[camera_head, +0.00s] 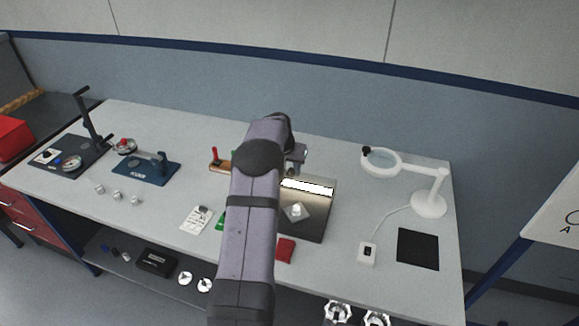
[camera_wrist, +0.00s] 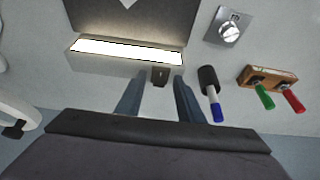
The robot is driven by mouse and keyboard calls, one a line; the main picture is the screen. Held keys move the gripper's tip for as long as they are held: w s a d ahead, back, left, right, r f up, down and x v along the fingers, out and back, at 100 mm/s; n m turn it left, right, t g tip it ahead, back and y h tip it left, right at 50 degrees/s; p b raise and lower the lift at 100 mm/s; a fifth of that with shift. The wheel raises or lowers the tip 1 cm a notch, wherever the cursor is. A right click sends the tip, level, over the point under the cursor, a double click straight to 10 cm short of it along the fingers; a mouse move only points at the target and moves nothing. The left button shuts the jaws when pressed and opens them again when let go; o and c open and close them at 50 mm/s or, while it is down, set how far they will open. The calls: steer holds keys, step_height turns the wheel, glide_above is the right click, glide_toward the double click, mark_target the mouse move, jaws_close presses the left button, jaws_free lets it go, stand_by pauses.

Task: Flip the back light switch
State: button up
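A dark inspection stand (camera_head: 318,220) on the bench carries a bright lit bar (camera_head: 307,187), which also shows in the wrist view (camera_wrist: 125,52). A small dark switch (camera_wrist: 160,77) sits on the bar housing's back side, in the wrist view. My gripper (camera_wrist: 160,103) is open and empty; its two fingers reach toward the housing, with the switch lying between their tips in the picture. I cannot tell whether a finger touches it. In the head view my arm hides the switch and part of the stand.
A wooden block with red and green handles (camera_wrist: 268,85) and a metal plate with a knob (camera_wrist: 230,28) lie farther right. A white magnifier lamp (camera_head: 430,203) stands at the bench's right.

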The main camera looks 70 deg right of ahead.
steer(key=shift+c, duration=0.3)
jaws_close()
steer(key=shift+d+r+p, duration=0.15)
steer(key=shift+r+p, duration=0.05)
steer(key=shift+p, duration=0.3)
steer(key=shift+d+y+p, duration=0.1)
steer(key=shift+y+p, duration=0.5)
steer(key=shift+p, duration=0.05)
steer(key=shift+o, duration=0.3)
jaws_free()
steer(key=shift+f, duration=0.1)
